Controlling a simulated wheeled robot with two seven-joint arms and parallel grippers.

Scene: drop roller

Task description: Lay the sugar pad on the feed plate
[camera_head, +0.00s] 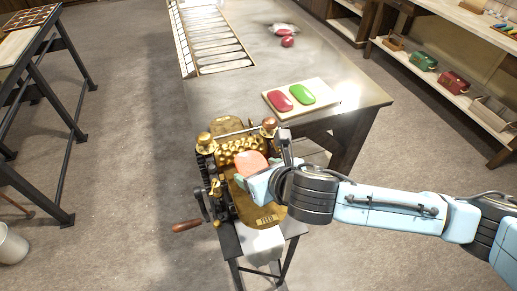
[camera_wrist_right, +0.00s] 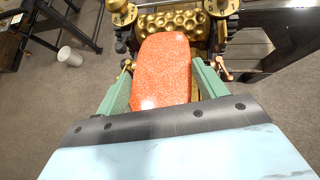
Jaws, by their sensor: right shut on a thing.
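An orange-pink sugar pad (camera_head: 251,163) is held in my right gripper (camera_head: 262,178), just in front of the brass roller (camera_head: 242,147) of the drop roller machine. In the right wrist view the speckled orange pad (camera_wrist_right: 162,70) lies between the two green fingers (camera_wrist_right: 163,88), its far end near the dimpled roller (camera_wrist_right: 175,24). The brass feed plate (camera_head: 266,218) shows below and in front of the pad in the head view. The pad is over the plate; whether it touches the plate I cannot tell. My left gripper does not show.
A crank with a wooden handle (camera_head: 187,226) sticks out at the machine's left. Behind, a steel table (camera_head: 345,100) holds a cream board (camera_head: 271,92) with a red and a green pad. Shelves stand at the right, and a white bucket (camera_head: 12,245) at the left.

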